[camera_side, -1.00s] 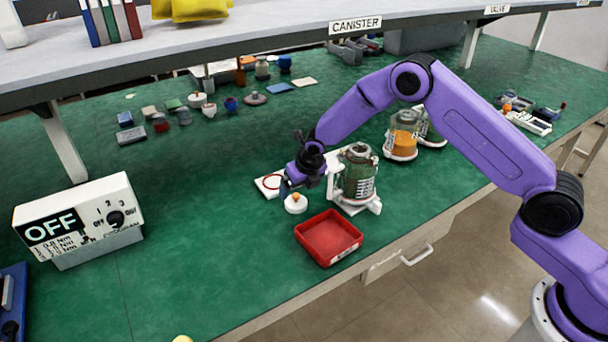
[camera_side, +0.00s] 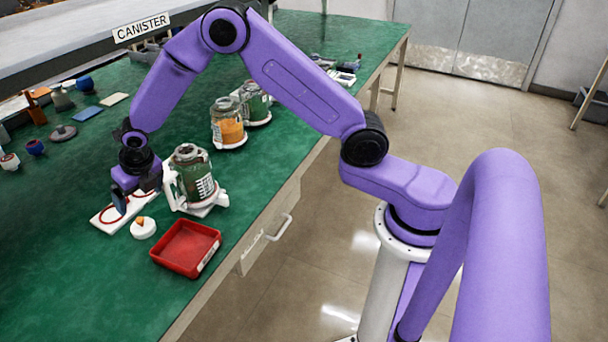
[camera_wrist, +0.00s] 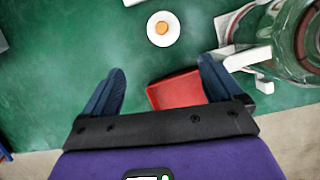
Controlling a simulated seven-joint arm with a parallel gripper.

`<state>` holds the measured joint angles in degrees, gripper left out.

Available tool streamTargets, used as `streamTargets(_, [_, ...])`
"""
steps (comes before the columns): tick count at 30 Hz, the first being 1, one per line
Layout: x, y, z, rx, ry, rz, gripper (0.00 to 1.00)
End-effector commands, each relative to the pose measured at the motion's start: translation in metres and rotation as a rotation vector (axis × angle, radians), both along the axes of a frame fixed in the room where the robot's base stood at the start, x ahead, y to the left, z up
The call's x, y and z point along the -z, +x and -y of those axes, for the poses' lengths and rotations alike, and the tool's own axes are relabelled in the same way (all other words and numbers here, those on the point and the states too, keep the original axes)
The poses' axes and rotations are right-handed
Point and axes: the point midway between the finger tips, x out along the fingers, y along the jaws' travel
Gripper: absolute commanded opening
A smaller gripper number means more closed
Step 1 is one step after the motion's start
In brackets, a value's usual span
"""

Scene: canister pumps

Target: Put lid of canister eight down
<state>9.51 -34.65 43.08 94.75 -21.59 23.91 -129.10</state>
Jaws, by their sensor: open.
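A white round lid with an orange knob (camera_side: 143,228) lies on the green bench, in front of the white plate with a red ring (camera_side: 104,219). My gripper (camera_side: 134,196) is open and empty, low over that plate and left of the canister with green contents (camera_side: 196,178). In the wrist view the lid (camera_wrist: 163,28) lies beyond the fingertips of my gripper (camera_wrist: 160,66), apart from both fingers. The glass canister (camera_wrist: 290,40) stands at the upper right there. Its number cannot be read, and its top opening is not clear.
A red tray (camera_side: 187,247) stands near the bench's front edge; in the wrist view it (camera_wrist: 178,92) shows between the fingers. Two more canisters, one with orange contents (camera_side: 228,124), stand farther back.

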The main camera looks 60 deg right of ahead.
Motion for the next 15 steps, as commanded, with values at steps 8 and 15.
streamTargets(8, [-0.061,-0.1,-0.012,0.46,0.189,-0.081,0.93])
streamTargets(15, [-0.098,-0.206,0.004,0.916,0.316,-0.172,0.93])
